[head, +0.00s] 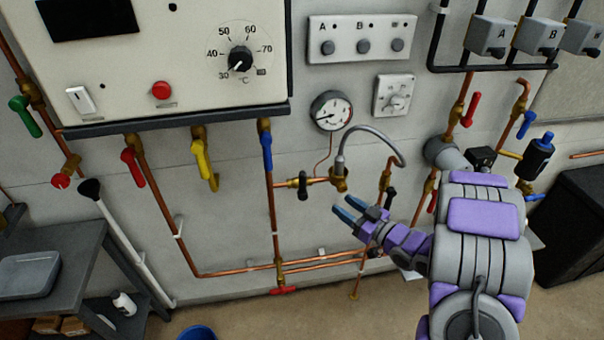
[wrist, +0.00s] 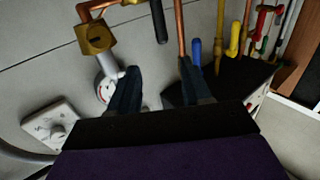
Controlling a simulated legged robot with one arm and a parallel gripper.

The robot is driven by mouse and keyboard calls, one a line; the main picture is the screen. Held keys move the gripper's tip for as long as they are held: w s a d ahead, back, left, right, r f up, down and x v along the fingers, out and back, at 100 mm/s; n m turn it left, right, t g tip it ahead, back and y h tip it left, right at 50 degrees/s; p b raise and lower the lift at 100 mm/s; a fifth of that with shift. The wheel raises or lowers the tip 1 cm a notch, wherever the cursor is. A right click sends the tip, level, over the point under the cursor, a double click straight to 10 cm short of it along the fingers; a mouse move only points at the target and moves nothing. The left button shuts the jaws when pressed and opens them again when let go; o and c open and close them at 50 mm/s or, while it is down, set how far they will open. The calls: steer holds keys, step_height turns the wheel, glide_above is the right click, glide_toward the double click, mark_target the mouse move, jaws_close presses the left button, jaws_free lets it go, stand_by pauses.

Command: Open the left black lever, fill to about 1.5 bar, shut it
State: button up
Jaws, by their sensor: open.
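The left black lever (head: 303,185) sits on a short horizontal copper pipe right of the blue-lever pipe. It stands upright, crosswise to that pipe. In the wrist view the black lever (wrist: 159,20) shows at the top, beyond the fingertips. The pressure gauge (head: 331,111) is above it; its needle points low left, too small to read exactly. In the wrist view my left finger partly covers the gauge (wrist: 103,88). A second black lever (head: 390,197) is further right. My gripper (head: 347,208) is open and empty, below and right of the left lever, apart from it.
A brass fitting (head: 340,180) with a grey hose (head: 385,137) lies right of the left lever. A blue lever (head: 267,150) and a yellow lever (head: 203,160) hang under the boiler (head: 180,60). Copper pipes run low along the wall. A grey bench (head: 75,260) is at left.

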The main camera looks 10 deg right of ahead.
mark_target(303, 177)
steer(key=b+x, duration=0.2)
steer(key=x, duration=1.5)
steer(key=shift+w+a+b, duration=0.1)
steer(key=shift+a+b, duration=0.1)
steer(key=shift+b, duration=0.15)
steer(key=shift+c, duration=0.2)
jaws_close()
